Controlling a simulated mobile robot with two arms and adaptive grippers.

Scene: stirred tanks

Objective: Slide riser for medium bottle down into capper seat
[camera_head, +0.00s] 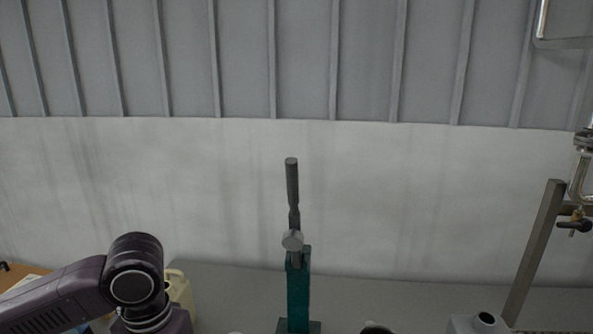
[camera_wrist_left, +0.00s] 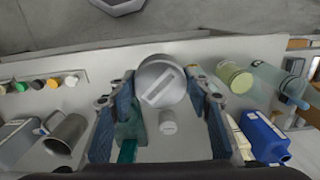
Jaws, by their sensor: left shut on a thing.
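In the left wrist view, a grey round piece with a raised bar on its face, which looks like the riser (camera_wrist_left: 172,72), sits between the blue-padded fingers of my left gripper (camera_wrist_left: 162,88). The gripper is shut on it. A green capper (camera_head: 299,290) with a grey lever stands upright in the middle of the head view. A green part, seemingly of the capper (camera_wrist_left: 128,150), shows beside the left finger in the wrist view. The capper's seat cannot be made out. In the head view my left gripper is out of frame, and my right gripper shows in neither view.
In the wrist view, a small white cap (camera_wrist_left: 167,123) lies below the held piece. A metal jug (camera_wrist_left: 68,133) and several coloured caps stand left; a blue container (camera_wrist_left: 265,138) and a yellowish bottle (camera_wrist_left: 234,77) stand right. A metal post (camera_head: 533,252) rises at the head view's right.

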